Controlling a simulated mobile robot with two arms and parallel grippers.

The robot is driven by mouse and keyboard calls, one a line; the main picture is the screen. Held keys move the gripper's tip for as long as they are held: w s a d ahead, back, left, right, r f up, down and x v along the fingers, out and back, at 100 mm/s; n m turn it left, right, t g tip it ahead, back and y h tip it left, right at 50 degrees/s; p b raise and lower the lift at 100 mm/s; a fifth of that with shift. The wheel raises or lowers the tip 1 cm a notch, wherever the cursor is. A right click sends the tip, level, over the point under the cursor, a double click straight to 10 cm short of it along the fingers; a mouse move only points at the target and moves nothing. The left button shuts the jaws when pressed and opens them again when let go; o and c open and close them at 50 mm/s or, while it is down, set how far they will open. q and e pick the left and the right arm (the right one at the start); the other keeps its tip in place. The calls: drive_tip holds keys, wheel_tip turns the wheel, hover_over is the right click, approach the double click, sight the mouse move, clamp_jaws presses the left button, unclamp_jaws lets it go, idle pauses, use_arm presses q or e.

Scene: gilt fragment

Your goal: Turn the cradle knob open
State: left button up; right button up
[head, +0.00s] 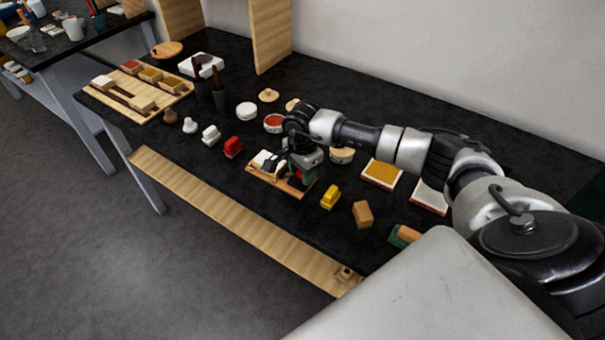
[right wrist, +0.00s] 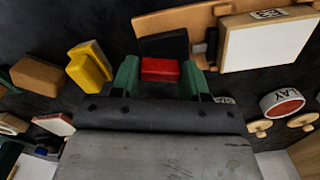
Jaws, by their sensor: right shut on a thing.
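The cradle (head: 262,176) is a low wooden base on the black table, and its wood also shows in the right wrist view (right wrist: 178,19). A white-faced block (right wrist: 266,44) sits on it with a small label at its edge. My right gripper (head: 302,176) is over the right end of the cradle. In the right wrist view its green fingers stand on both sides of a small red piece, the knob (right wrist: 160,70), and are shut on it. How far the knob is turned cannot be told. My left gripper is not in view.
A yellow block (head: 329,197) and a tan wooden block (head: 362,214) lie to the right of the cradle. A red block (head: 233,147) stands to its left. A round tin with a red top (head: 273,123) is behind. A wooden strip (head: 220,220) runs along the front edge.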

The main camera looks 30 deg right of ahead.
drive_tip(key=m+b, duration=0.1)
drive_tip(key=m, duration=0.2)
drive_tip(key=shift+m+b, duration=0.3)
drive_tip(key=shift+b, duration=0.05)
drive_tip(key=m+b, duration=0.1)
drive_tip(key=m, duration=0.2)
drive_tip(key=shift+m, duration=0.3)
drive_tip(key=m+b, duration=0.1)
drive_tip(key=m, duration=0.2)
drive_tip(key=shift+m, duration=0.3)
drive_tip(key=shift+m+b, duration=0.45)
drive_tip(key=shift+m, duration=1.15)
drive_tip(key=shift+r+m, duration=0.1)
drive_tip(key=shift+m, duration=0.2)
drive_tip(key=o, duration=0.9)
